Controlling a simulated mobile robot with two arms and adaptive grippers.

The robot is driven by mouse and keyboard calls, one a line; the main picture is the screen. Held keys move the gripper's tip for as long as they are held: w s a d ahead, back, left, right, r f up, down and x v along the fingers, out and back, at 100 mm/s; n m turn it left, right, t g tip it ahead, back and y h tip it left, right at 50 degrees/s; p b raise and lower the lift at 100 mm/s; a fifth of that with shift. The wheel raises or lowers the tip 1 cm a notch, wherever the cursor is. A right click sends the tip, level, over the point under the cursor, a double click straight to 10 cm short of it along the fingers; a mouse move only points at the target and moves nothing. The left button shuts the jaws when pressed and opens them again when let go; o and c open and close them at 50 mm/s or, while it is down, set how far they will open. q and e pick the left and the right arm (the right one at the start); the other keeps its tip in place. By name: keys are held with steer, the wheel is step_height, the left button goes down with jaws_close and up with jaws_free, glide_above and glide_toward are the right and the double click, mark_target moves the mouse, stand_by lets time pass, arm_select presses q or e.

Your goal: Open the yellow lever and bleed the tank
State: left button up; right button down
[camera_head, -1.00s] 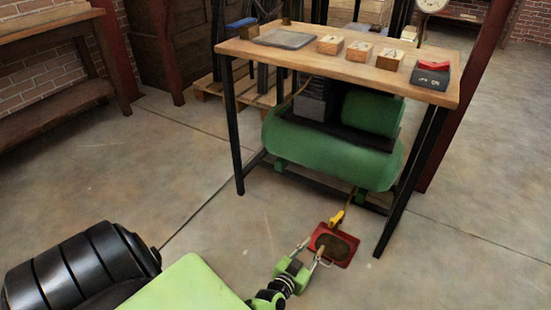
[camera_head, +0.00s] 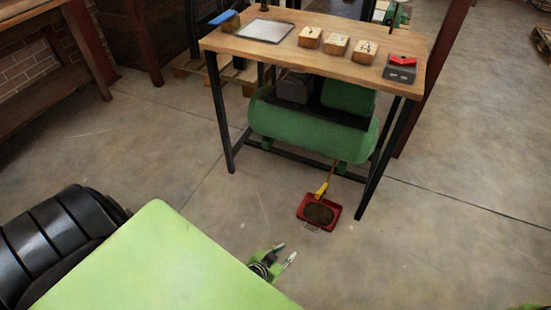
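The green tank (camera_head: 312,134) lies on its side under the wooden table. The yellow lever (camera_head: 321,190) hangs low at its front right, at the end of a thin pipe. A red tray (camera_head: 302,209) with a dark brown patch inside sits on the floor directly below the lever, its wire handle facing me. My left gripper (camera_head: 285,252) is open and empty, a short way in front of the tray and to its lower left, touching nothing. Whether the lever is open cannot be made out.
The wooden table (camera_head: 285,42) stands on dark metal legs, with the front right leg (camera_head: 384,163) close beside the tray. Several wooden blocks and a red-and-grey box (camera_head: 400,69) lie on top. The floor in front and to the right is clear.

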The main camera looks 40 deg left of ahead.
arm_select(q)
steer(key=s+g+p, duration=0.1)
steer(key=s, duration=0.2)
steer(key=shift+s+r+p, duration=0.15)
steer(key=shift+s+p, duration=0.1)
steer(key=shift+p, duration=0.15)
